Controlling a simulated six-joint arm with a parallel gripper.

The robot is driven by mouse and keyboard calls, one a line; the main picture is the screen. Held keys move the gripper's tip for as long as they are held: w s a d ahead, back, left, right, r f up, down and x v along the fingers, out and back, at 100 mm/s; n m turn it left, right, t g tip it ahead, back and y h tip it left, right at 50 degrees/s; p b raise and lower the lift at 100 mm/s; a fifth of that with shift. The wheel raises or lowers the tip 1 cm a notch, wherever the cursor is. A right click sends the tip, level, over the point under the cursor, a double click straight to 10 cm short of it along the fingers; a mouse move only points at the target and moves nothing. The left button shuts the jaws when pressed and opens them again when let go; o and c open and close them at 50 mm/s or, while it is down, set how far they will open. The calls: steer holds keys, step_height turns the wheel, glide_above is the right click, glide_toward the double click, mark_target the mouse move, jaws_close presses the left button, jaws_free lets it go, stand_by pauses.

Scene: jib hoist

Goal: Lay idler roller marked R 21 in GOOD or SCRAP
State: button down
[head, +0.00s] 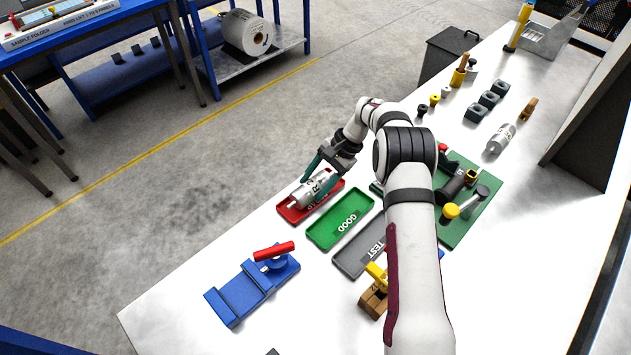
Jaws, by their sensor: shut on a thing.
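My gripper (325,168) is shut on a silver idler roller (310,189) with dark lettering, of which an "R" can be read; the number is partly covered by the fingers. The roller is at the red tray (287,214), over or in it; I cannot tell whether it touches the tray floor. The red tray's label is mostly hidden by the roller. The green tray (325,238) marked GOOD lies beside it and is empty. The grey tray (347,266) marked TEST lies beyond the green one and looks empty where it shows.
A blue fixture (235,299) with a red handle (274,251) stands at the front left. A green board (462,233) with a hoist-like device lies right of my arm. Another silver roller (501,139) and several grey blocks (489,101) lie further back on the white bench.

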steer(key=shift+c, duration=0.4)
jaws_free()
steer(key=shift+f, duration=0.1)
steer(key=v, duration=1.6)
steer(key=shift+a, duration=0.1)
steer(key=s+a+r+n+t+h, duration=0.1)
steer(key=s+r, duration=0.5)
steer(key=s, duration=0.3)
steer(key=s+r+h, duration=0.2)
steer(key=s+r, duration=0.5)
steer(key=s, duration=0.2)
steer(key=s+f+n, duration=0.1)
steer(key=s+f, duration=0.2)
steer(key=s, duration=0.7)
steer(key=s+f+t+h, duration=0.1)
steer(key=s+f, duration=0.3)
steer(key=s, duration=0.7)
steer(key=shift+d+n, duration=0.2)
steer(key=shift+n, duration=0.2)
